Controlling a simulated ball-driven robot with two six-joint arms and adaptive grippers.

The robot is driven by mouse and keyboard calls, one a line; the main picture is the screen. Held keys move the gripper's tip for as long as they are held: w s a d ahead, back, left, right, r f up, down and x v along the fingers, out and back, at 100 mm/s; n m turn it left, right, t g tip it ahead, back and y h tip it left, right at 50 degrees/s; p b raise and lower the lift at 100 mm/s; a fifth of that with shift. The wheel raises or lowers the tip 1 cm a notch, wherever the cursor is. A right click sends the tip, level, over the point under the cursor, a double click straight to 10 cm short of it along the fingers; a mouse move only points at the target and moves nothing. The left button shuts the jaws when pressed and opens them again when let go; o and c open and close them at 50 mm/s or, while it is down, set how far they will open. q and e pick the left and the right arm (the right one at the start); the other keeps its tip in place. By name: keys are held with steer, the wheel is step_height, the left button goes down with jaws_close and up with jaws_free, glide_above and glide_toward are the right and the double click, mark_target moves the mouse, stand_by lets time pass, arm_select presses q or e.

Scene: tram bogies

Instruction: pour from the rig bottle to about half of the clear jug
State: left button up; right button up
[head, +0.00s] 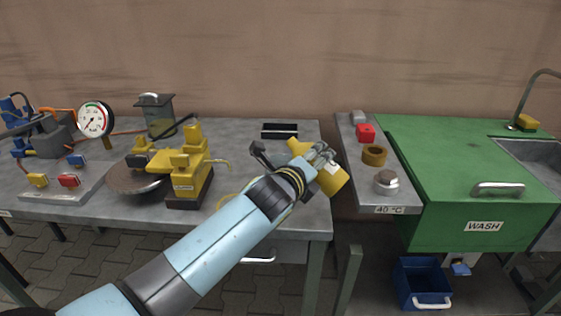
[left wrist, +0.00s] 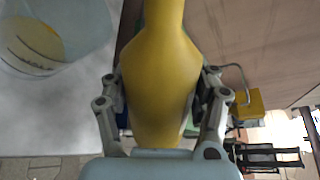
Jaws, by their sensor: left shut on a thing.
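My left gripper (head: 322,158) is shut on the yellow rig bottle (head: 332,178), above the right end of the grey bench. The bottle is tilted, its narrower neck toward the upper left. In the left wrist view the bottle (left wrist: 160,75) sits between both fingers (left wrist: 162,95); its mouth is out of the frame. The clear jug (left wrist: 88,42) shows at the upper left there, beside and apart from the bottle, with some yellow liquid in it and dark marks on its wall. In the head view I cannot make out the jug clearly; my arm may hide it. My right gripper is not in view.
The grey bench (head: 115,205) bears a yellow clamp device (head: 188,170), a pressure gauge (head: 95,120) and a lidded glass container (head: 159,117). At the right are a narrow shelf with a brass ring (head: 374,155) and a green wash unit (head: 450,180). A blue bin (head: 421,283) stands below.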

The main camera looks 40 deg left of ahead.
arm_select(q)
steer(key=shift+r, duration=0.15)
stand_by(0.3)
steer(key=shift+d+f+n+h+p, duration=0.2)
steer(key=shift+n+h+p, duration=0.2)
steer(key=shift+n, duration=0.4)
stand_by(1.6)
steer(key=shift+a+r+n+p, duration=0.3)
steer(key=shift+r+n+p, duration=0.1)
steer(key=shift+p, duration=1)
steer(key=shift+p, duration=0.3)
steer(key=shift+a+r+n+p, duration=0.2)
steer(key=shift+n+p, duration=0.1)
steer(key=shift+p, duration=0.4)
steer(key=shift+p, duration=0.5)
steer(key=shift+w+r+h+p, duration=0.1)
steer(key=shift+h+p, duration=0.3)
steer(key=shift+p, duration=0.05)
